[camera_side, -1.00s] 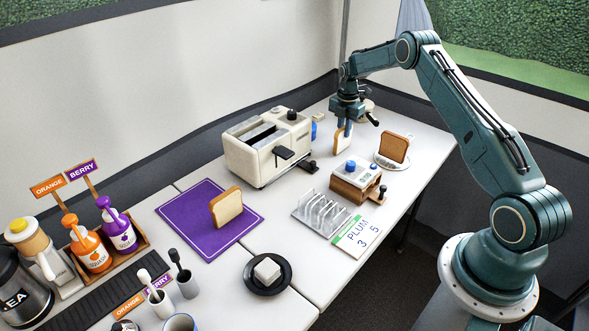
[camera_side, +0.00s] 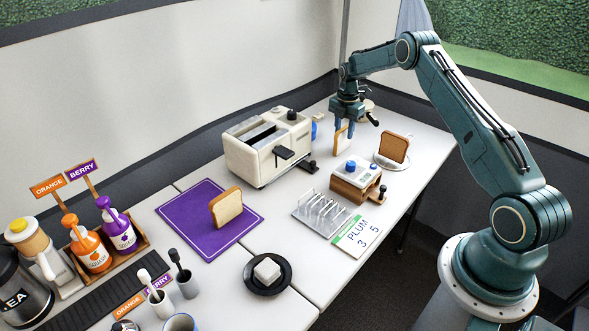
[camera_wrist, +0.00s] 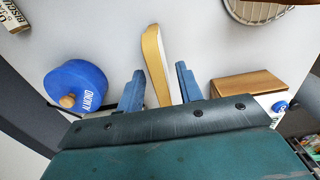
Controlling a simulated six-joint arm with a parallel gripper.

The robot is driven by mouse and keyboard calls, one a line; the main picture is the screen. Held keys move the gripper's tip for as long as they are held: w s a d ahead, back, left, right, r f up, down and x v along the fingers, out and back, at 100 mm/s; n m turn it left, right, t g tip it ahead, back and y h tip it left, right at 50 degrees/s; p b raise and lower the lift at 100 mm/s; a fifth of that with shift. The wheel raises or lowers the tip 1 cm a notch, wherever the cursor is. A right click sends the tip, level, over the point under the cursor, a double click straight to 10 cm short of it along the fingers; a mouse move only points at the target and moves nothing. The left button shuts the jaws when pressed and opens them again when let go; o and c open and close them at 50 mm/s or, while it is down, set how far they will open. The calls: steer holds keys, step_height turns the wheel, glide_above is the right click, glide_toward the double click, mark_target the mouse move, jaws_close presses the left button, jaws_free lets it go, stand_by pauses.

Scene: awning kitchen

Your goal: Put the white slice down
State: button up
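The white slice (camera_side: 341,142), pale with a tan crust, stands upright on the white table behind the wooden box with dials, to the right of the toaster. In the wrist view the slice (camera_wrist: 155,62) stands edge-on between my fingers. My gripper (camera_side: 343,130) is over it with its fingers pointing down. In the wrist view my gripper (camera_wrist: 159,86) is open, with a gap on each side of the slice. My fingers hide part of the slice in the side view.
The toaster (camera_side: 250,160) stands to the left. A browned slice (camera_side: 394,148) stands on a plate to the right. The wooden box (camera_side: 345,190) and a wire rack (camera_side: 322,210) are in front. A blue ALMOND container (camera_wrist: 75,85) is close by. Another slice (camera_side: 227,206) stands on a purple mat (camera_side: 190,210).

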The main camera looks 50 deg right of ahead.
step_height(320, 180, up, 12)
stand_by(0.6)
steer(key=shift+r, duration=0.1)
stand_by(0.4)
steer(key=s+a+r+m+t, duration=0.1)
steer(key=s+a+r+m, duration=0.35)
steer(key=a+r, duration=0.55)
steer(key=s+a+r+m+t, duration=0.1)
steer(key=s+a+r+m, duration=0.4)
steer(key=a+r, duration=0.5)
steer(key=s+a+f+m+t, duration=0.1)
steer(key=s+a+m, duration=0.3)
steer(key=s, duration=0.9)
steer(key=s+a+f+m+t, duration=0.1)
steer(key=s+a+m, duration=0.3)
steer(key=s+a, duration=0.4)
steer(key=s+t, duration=0.1)
steer(key=s, duration=0.3)
steer(key=shift+s+t, duration=0.3)
steer(key=shift+s, duration=0.05)
